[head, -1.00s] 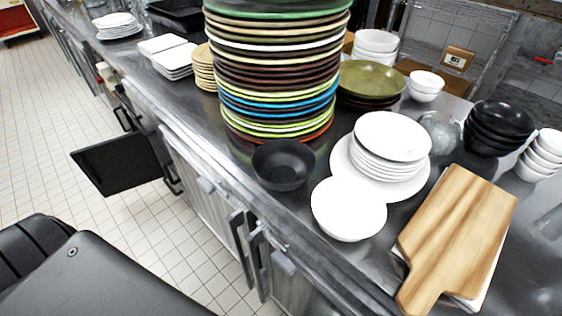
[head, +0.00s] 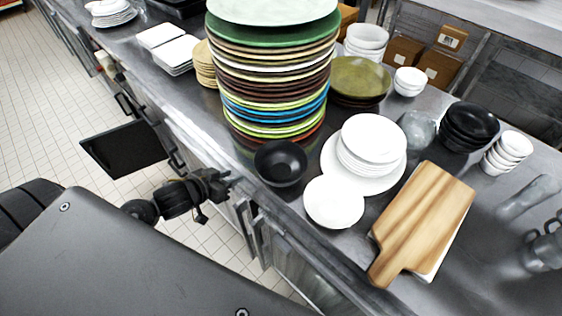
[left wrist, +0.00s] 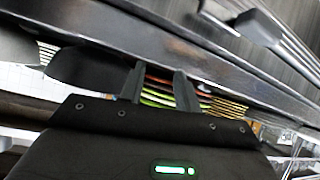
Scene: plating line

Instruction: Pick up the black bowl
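The single black bowl (head: 280,163) sits upright and empty near the counter's front edge, in front of the tall plate stack. My left gripper (head: 224,184) is just left of the bowl, off the counter's front edge and apart from it. In the left wrist view the two fingers (left wrist: 158,90) are spread with nothing between them. Coloured plate rims show behind the gap, and a dark rounded shape that looks like the bowl (left wrist: 85,68) lies left of the fingers. A separate stack of black bowls (head: 469,126) stands farther right. My right gripper is not in view.
The tall stack of coloured plates (head: 275,85) rises close behind the bowl. A white bowl (head: 333,202) and white plates (head: 372,140) stand close on its right. A wooden board (head: 425,215) lies farther right. The counter edge runs between gripper and bowl.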

